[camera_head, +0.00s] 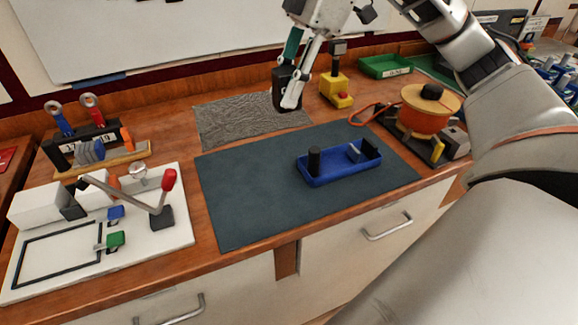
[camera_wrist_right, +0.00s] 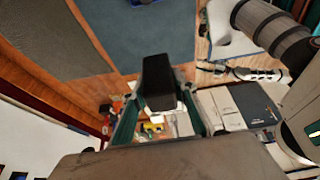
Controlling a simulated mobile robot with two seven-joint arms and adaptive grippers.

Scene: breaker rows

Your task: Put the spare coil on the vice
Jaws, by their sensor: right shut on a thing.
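My right gripper (camera_head: 291,101) is shut on a black block (camera_head: 284,88), held above the rough grey mat at the back of the bench. In the right wrist view the black block (camera_wrist_right: 159,82) sits upright between the green-edged fingers. I cannot tell whether this block is the spare coil. An orange drum-shaped coil (camera_head: 424,119) with a tan top and a black knob stands at the right, on a dark base. A grey block (camera_head: 455,143) beside it may be part of the vice; I cannot tell for sure. My left gripper is not seen.
A blue tray (camera_head: 337,172) holding a black cylinder lies on the dark mat (camera_head: 250,205). A yellow device (camera_head: 337,90) and a green bin (camera_head: 386,67) stand behind. A white board (camera_head: 180,229) with a red-knobbed lever is at the left. The mat's left half is clear.

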